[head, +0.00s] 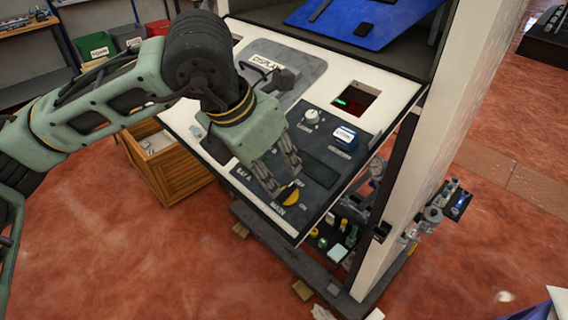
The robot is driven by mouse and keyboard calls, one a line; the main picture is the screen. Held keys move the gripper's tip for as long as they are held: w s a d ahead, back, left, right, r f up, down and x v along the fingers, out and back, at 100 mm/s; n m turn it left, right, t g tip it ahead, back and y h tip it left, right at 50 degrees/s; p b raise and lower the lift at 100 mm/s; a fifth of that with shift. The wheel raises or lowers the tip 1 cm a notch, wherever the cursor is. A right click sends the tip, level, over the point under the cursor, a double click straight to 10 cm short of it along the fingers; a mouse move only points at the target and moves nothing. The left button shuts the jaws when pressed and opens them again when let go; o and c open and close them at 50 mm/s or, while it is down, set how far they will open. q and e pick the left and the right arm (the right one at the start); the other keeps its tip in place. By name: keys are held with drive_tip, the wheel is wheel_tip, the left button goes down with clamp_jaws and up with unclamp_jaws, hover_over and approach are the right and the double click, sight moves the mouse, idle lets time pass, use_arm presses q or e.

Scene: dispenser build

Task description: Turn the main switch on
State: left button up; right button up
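The main switch is a round yellow knob (290,197) near the front edge of the tilted control panel (226,146), with a "MAIN" label beside it. Small markings sit around the knob; which one it points at is too small to tell. My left gripper (283,177) reaches down over the panel from the upper left. Its two fingers are apart with nothing seen between them. The fingertips are just behind the knob, and I cannot tell whether they touch it. My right gripper is not in view.
The panel also carries a white knob (311,116), a blue-and-white device (345,135) and a recessed window (355,101) with a green light. A white post (425,150) rises on the right. Below are gauges and fittings. A wooden crate (172,170) stands at left.

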sight(286, 189)
use_arm(q)
drive_tip(key=p+x, duration=0.3)
drive_tip(key=x, duration=0.3)
drive_tip(key=shift+w+d+f, duration=0.15)
drive_tip(key=shift+w+f, duration=0.05)
drive_tip(key=shift+f, duration=0.15)
drive_tip(key=shift+w+d+f, duration=0.1)
drive_tip(key=shift+f, duration=0.4)
drive_tip(key=shift+c, duration=0.3)
clamp_jaws()
